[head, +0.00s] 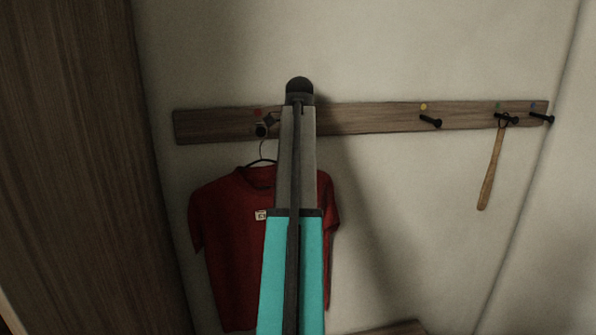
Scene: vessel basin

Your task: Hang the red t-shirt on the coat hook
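The red t-shirt (228,240) is on a thin dark hanger (262,152) and hangs upright in front of the wall, below the left part of the wooden hook rail (370,117). A small white tag shows on its chest. The hanger's top is close to the leftmost coat hook (261,130), under a red dot. I cannot tell whether it rests on that hook or is held. My gripper (271,119) shows only as a small dark part beside this hook. My arm hides the rest of it and the shirt's right-middle part.
Three more black hooks are on the rail: one under a yellow dot (431,121) is empty, one holds a wooden-handled tool (490,170), and one (543,118) is at the right end. A tall wooden panel (80,150) stands close on the left. A wooden edge (400,328) shows below.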

